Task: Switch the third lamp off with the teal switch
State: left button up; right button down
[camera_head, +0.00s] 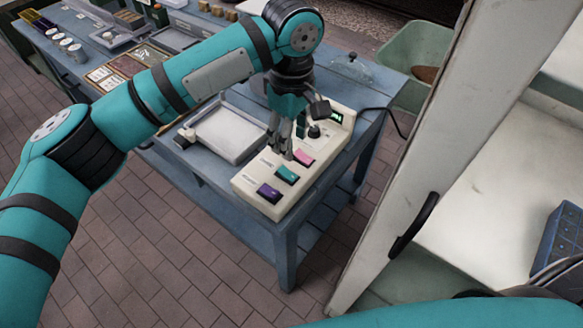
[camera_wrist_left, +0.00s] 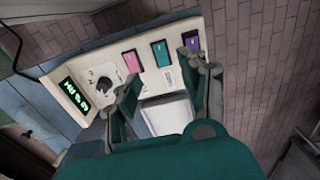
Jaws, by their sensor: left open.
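A cream switch box (camera_head: 262,200) stands on the corner of a blue table. It carries a purple switch (camera_head: 268,192), a teal switch (camera_head: 287,174), a pink switch (camera_head: 304,157), a dark knob (camera_head: 314,131) and a small green-lit display (camera_head: 336,117). My left gripper (camera_head: 280,150) is open, pointing down over the box close to the teal and pink switches. In the left wrist view, the teal switch (camera_wrist_left: 160,53) shows between the open fingers, with the pink switch (camera_wrist_left: 131,61) and purple switch (camera_wrist_left: 191,40) beside it. I cannot tell whether a finger touches the box. No lamp is clearly visible.
A white tray (camera_head: 228,132) lies beside the box on the blue table (camera_head: 290,232). Small cans (camera_head: 67,45) and framed pieces stand farther left. A black cable runs off the right side. A pale door edge with a black handle (camera_head: 413,226) stands at right.

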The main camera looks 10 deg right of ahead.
aim_at(292, 176)
pick_arm(q)
notch_tip(292, 176, down, 11)
jog(key=shift+r, duration=0.1)
dwell(0.3)
grip_shut()
